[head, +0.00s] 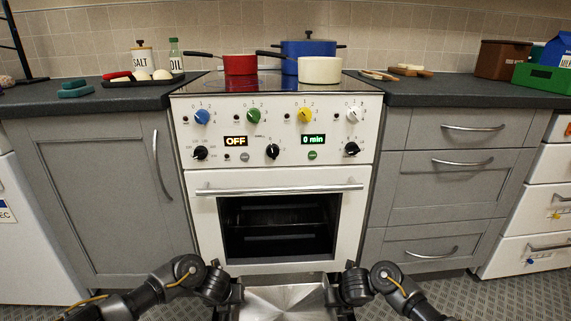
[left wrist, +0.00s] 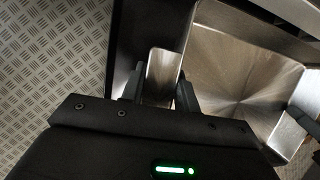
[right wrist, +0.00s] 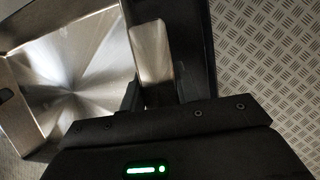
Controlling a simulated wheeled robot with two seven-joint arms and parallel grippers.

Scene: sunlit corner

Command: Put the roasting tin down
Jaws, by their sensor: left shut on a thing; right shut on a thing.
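The roasting tin (head: 283,303) is a shiny, empty metal pan at the bottom centre of the head view, low in front of the oven. My left gripper (head: 236,293) is shut on its left handle, a metal tab that shows between the fingers in the left wrist view (left wrist: 162,72). My right gripper (head: 333,292) is shut on the right handle, which shows in the right wrist view (right wrist: 152,52). The tin's inside (left wrist: 240,80) is bare. It looks roughly level between both grippers. Its underside is hidden, so I cannot tell what is beneath it.
The white oven (head: 278,178) has a dark window and a bar handle. On its hob stand a red pan (head: 240,65), a cream pan (head: 320,70) and a blue pot (head: 308,47). Dark worktops (head: 440,92) flank it, with free room on the right one. Patterned floor (left wrist: 50,60) lies below.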

